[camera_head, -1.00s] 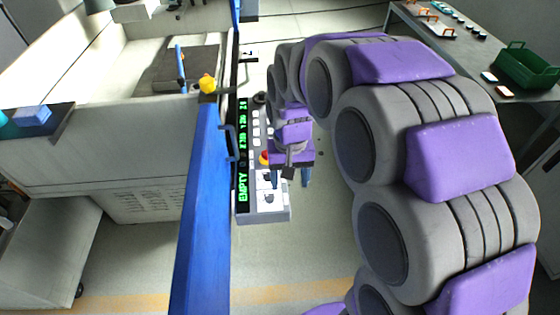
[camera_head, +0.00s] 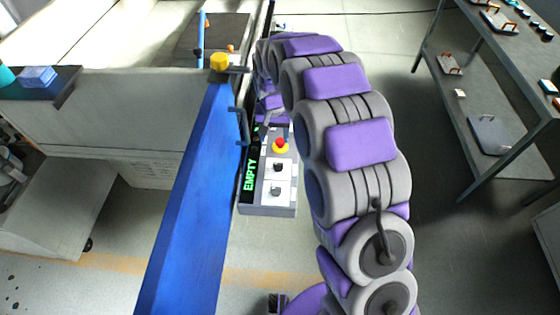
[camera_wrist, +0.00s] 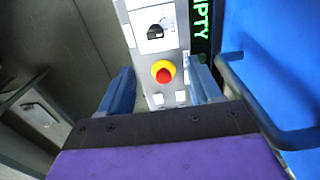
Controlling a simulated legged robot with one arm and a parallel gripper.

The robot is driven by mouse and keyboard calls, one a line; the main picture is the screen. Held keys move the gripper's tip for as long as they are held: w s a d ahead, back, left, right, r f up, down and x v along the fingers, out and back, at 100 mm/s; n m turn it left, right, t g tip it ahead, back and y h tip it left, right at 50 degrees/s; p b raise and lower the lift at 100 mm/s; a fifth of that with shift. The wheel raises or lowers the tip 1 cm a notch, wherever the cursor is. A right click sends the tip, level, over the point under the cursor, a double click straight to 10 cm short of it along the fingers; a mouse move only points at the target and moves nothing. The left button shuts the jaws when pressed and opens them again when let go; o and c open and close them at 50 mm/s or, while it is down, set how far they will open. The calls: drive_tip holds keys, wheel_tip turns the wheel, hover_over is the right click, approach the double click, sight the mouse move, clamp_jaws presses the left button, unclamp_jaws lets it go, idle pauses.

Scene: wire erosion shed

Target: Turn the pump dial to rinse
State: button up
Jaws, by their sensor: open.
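A grey control panel (camera_head: 268,209) stands beside the blue post, with two black dials on white plates near its front end. The rear dial (camera_head: 278,167) is beside the red and yellow stop button (camera_head: 280,146); the front dial (camera_head: 276,190) is lower. I cannot read which is the pump dial. In the wrist view one black dial (camera_wrist: 155,32) shows beyond the stop button (camera_wrist: 164,71). My gripper (camera_wrist: 160,68) is open and empty, its blue fingers either side of the stop button in that view. In the head view my arm mostly hides it.
A blue post (camera_head: 185,200) runs along the panel's left side, with a dark blue handle (camera_head: 243,127) close to the panel; the handle (camera_wrist: 255,110) is near my right finger in the wrist view. A metal shelf table (camera_head: 500,90) stands at right. Open floor lies in front.

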approach(278, 164)
drive_tip(key=f, duration=0.2)
drive_tip(key=d+f+b, duration=0.1)
drive_tip(key=f, duration=0.1)
drive_tip(key=d+f+b, duration=0.1)
drive_tip(key=f, duration=0.1)
drive_tip(key=a+f, duration=0.3)
drive_tip(key=shift+a+f+b, duration=0.1)
drive_tip(key=shift+a+b, duration=0.2)
drive_tip(key=shift+b, duration=0.1)
drive_tip(key=shift+d, duration=1.35)
drive_tip(key=shift+c, duration=0.5)
drive_tip(key=shift+w, duration=0.1)
drive_tip(key=shift+c, duration=0.7)
drive_tip(key=shift+a, duration=0.8)
drive_tip(key=c, duration=0.5)
drive_tip(key=shift+c, duration=0.4)
drive_tip(key=shift+d, duration=0.3)
drive_tip(key=shift+c, duration=1.1)
